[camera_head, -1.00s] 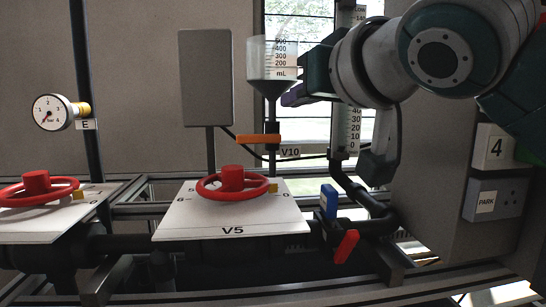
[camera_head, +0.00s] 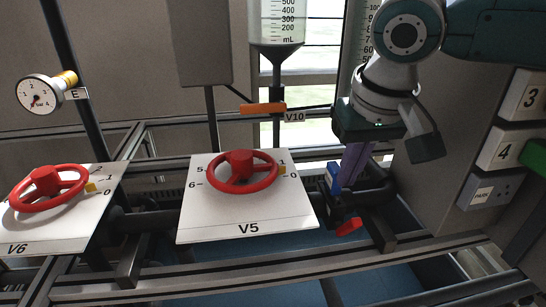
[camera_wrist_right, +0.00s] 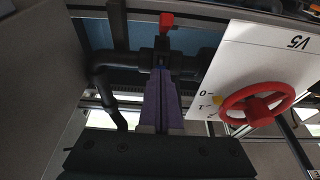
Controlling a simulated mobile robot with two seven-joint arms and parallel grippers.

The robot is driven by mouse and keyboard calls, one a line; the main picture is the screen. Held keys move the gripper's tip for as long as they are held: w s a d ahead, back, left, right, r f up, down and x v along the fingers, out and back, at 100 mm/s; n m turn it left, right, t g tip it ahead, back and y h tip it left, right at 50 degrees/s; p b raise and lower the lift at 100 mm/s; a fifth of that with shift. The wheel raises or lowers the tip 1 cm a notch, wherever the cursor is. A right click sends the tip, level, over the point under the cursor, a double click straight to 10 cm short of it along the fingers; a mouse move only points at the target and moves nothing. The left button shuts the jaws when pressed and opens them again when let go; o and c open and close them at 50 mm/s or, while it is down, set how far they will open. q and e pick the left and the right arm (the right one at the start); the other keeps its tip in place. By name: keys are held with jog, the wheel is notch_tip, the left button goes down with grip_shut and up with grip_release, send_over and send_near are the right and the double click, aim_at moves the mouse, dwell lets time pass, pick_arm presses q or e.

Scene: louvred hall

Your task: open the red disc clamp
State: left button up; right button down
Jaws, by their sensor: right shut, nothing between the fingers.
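A small red lever (camera_head: 349,227) sticks out from a black pipe fitting to the right of the V5 plate; it also shows in the wrist view (camera_wrist_right: 166,20). A blue lever (camera_head: 334,176) stands on the same fitting. I see no part marked as a disc clamp. My right gripper (camera_head: 347,182) points down with its purple fingers shut and empty, tips close to the fitting and the blue lever. In the wrist view the fingertips (camera_wrist_right: 161,68) are just short of the fitting and apart from the red lever. I cannot tell if they touch the fitting. My left gripper is out of view.
A red handwheel (camera_head: 242,172) sits on the white V5 plate (camera_head: 215,225), left of my gripper. Another handwheel (camera_head: 47,188) is on the V6 plate. An orange lever (camera_head: 263,108) is at V10 under the funnel (camera_head: 277,25). A numbered panel (camera_head: 500,150) stands at right.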

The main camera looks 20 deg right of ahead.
aim_at(348, 228)
jog(key=shift+x, duration=0.9)
jog(key=shift+s+a+f+p, duration=0.15)
jog(key=shift+s+f+p, duration=0.15)
jog(key=shift+s, duration=0.3)
jog(key=shift+s+a+f+p, duration=0.1)
jog(key=shift+s+f+p, duration=0.15)
jog(key=shift+s, duration=0.4)
jog(key=shift+s+a+f, duration=0.15)
jog(key=shift+s+f, duration=0.15)
jog(key=shift+s, duration=0.15)
